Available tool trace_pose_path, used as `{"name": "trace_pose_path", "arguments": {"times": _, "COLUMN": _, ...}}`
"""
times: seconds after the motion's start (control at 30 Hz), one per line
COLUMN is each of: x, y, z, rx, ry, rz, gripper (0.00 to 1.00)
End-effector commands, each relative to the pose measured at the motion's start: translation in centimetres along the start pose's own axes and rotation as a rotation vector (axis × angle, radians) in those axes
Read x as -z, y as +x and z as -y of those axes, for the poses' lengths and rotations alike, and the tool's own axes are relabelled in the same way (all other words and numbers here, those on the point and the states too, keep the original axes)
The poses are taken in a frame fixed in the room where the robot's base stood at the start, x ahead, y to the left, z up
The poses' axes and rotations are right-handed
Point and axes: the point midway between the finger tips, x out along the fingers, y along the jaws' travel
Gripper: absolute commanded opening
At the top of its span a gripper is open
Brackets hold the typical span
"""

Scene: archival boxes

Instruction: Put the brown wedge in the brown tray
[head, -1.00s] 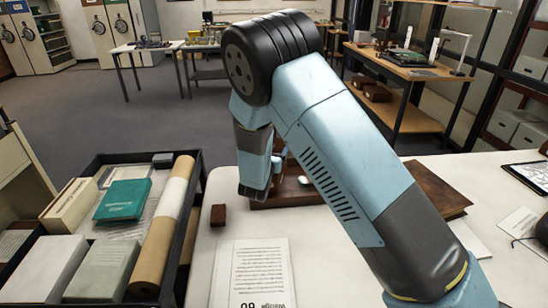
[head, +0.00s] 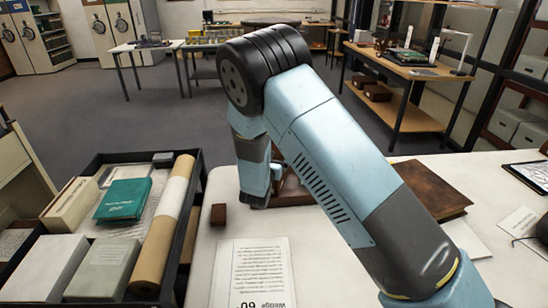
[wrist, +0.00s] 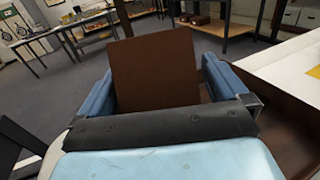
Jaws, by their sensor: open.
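A small dark brown block (head: 218,214) rests on the white table in the head view, apart from my gripper on its left; it may be the brown wedge, but its full shape is unclear. My gripper (head: 255,201) points down right of the block. In the wrist view, my gripper (wrist: 163,88) is open, its blue fingers on either side of a large brown face (wrist: 153,75); I cannot tell whether they touch it. The brown tray (head: 293,196) is mostly hidden behind my arm. A dark brown surface, probably the tray (wrist: 288,140), fills the wrist view's lower right.
A black-rimmed cart (head: 190,228) with boxes, a green book (head: 123,199) and a paper roll (head: 160,232) stands left. A printed sheet (head: 252,272) lies on the table (head: 215,250) in front. A flat brown book (head: 432,187) lies right of my arm.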

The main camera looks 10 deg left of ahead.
Motion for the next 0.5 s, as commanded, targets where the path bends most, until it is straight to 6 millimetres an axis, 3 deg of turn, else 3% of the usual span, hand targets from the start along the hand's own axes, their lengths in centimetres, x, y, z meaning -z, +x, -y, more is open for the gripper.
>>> {"name": "trace_pose_path", "arguments": {"times": 0.23, "x": -0.2, "y": -1.4, "z": 0.0, "rx": -0.001, "ry": 0.0, "rz": 0.0, "gripper": 1.0}}
{"name": "trace_pose_path", "arguments": {"times": 0.5, "x": -0.2, "y": -6.5, "z": 0.0, "rx": -0.002, "ry": 0.0, "rz": -0.001, "gripper": 1.0}}
